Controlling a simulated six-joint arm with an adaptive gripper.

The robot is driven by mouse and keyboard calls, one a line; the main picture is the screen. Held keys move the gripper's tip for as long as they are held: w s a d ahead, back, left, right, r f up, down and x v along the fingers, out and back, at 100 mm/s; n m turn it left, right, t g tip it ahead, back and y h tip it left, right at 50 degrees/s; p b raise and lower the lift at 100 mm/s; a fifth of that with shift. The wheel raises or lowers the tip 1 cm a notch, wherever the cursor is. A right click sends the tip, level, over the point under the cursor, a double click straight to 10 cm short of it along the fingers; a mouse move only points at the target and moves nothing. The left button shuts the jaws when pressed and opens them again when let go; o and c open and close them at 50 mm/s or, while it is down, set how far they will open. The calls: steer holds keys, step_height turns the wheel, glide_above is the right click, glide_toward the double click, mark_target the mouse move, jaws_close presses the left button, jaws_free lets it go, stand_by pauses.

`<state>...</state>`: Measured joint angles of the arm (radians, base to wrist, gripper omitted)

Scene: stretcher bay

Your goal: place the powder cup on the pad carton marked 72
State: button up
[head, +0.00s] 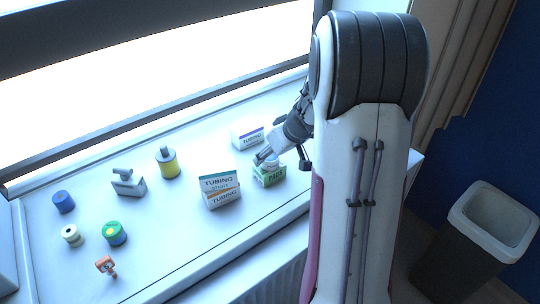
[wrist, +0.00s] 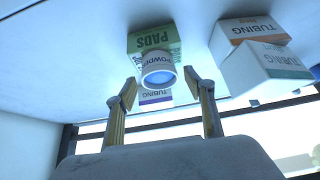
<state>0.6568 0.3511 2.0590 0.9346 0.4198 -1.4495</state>
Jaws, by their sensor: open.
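The powder cup (wrist: 158,72) is white with a lettered band and a blue top. It appears to rest upright on the green-and-white pad carton (wrist: 153,42), whose lettering is upside down in the wrist view. In the head view the cup (head: 271,161) shows as a small white shape on top of the green carton (head: 269,177). I cannot read the number on the carton. My gripper (wrist: 159,79) is open, with one finger on each side of the cup and visible gaps between; contact is not seen.
A yellow bottle (head: 168,163), a grey device (head: 128,183), a blue cylinder (head: 63,202) and small items lie further left. The sill front is partly clear.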

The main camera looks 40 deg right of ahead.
steer(key=v, duration=1)
steer(key=shift+a+r, duration=0.1)
stand_by(0.6)
steer(key=s+a+r, duration=0.3)
steer(key=a, duration=0.6)
steer(key=s+a+r, duration=0.3)
steer(key=s+a, duration=0.1)
steer(key=a, duration=0.5)
steer(key=s+a+g, duration=0.1)
steer(key=s+a, duration=0.6)
steer(key=s, duration=0.6)
steer(key=shift+a+r, duration=0.15)
steer(key=shift+a, duration=0.25)
